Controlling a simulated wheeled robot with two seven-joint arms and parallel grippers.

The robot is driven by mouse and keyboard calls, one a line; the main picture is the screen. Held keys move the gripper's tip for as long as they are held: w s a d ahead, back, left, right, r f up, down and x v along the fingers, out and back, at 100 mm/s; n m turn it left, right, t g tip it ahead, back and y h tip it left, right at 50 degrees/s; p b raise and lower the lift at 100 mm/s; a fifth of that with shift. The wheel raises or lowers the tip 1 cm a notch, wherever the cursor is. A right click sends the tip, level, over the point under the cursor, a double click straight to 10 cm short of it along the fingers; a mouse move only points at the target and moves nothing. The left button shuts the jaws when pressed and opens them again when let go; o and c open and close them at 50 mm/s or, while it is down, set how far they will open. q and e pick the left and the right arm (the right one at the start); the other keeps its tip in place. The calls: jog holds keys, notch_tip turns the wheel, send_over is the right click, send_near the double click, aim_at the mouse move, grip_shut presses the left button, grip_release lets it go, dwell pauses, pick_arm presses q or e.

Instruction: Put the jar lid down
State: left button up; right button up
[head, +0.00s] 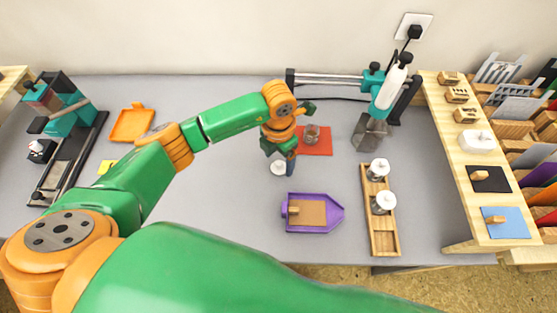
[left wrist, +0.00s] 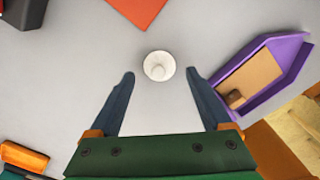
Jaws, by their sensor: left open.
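The jar lid (head: 278,168), white and round with a small knob, sits on the grey table with its knob up. In the left wrist view the lid (left wrist: 159,66) lies just beyond and between my left gripper's fingertips, touching neither. My left gripper (left wrist: 160,75) is open and empty. In the head view my left gripper (head: 284,163) points down beside the lid and partly hides that spot. A glass jar (head: 312,133) with brownish contents stands on a red mat (head: 322,147) behind it. My right gripper is not in view.
A wooden tray (head: 386,244) holds two lidded jars to the right. A teal-and-white device (head: 388,92) stands at the back, an orange tray (head: 131,124) at left. Bare table lies left of the lid.

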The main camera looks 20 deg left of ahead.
aim_at(278, 164)
pick_arm(q)
notch_tip(278, 164, up, 10)
jog(key=shift+r, duration=0.15)
jog(key=shift+r, duration=0.1)
